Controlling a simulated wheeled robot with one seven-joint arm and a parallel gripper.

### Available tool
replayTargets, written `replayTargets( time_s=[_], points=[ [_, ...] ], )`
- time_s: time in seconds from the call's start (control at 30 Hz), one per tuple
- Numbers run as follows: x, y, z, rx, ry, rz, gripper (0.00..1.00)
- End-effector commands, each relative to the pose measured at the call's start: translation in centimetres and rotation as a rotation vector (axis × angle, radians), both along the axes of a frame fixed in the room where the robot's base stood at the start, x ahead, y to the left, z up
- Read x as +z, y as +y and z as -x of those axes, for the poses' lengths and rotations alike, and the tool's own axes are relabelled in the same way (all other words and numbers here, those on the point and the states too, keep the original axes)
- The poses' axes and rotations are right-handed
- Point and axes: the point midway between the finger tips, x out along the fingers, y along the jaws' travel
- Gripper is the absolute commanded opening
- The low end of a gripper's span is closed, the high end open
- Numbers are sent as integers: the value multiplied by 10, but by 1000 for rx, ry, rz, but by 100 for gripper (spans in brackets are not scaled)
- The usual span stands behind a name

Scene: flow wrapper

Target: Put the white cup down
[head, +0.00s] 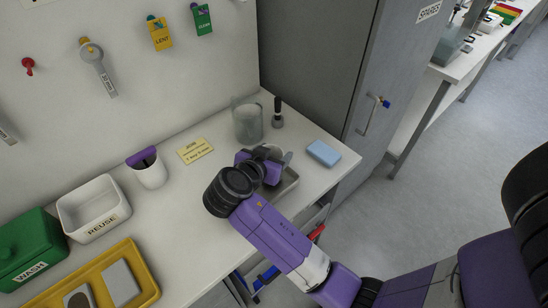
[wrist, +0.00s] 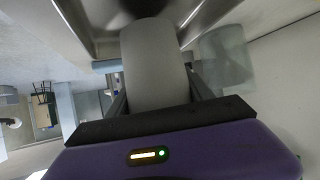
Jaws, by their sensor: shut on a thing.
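My gripper (head: 273,158) is shut on the white cup, above or at the steel tray near the right end of the bench. In the wrist view the white cup (wrist: 153,65) stands out as a pale, smooth rounded body between the two fingers of my gripper (wrist: 158,88). In the head view my wrist and gripper hide most of the cup. The steel tray (head: 289,188) is partly hidden by my arm. I cannot tell whether the cup touches the tray.
A clear beaker (head: 247,122) and a dark-handled tool (head: 278,114) stand behind my gripper. A blue block (head: 323,153) lies to its right. A white container with a purple part (head: 150,172), a REUSE bin (head: 94,210) and a yellow tray (head: 149,284) are left. The cabinet (head: 330,65) stands behind.

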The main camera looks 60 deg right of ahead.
Motion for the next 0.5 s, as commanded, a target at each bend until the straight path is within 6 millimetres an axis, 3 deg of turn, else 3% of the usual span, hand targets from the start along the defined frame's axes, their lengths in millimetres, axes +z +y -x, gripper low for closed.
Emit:
replayTargets(
  time_s=[0.17,0.5],
  points=[
    [-20,0,0,1,2,0,22],
    [-23,0,0,0,0,0,22]
  ],
)
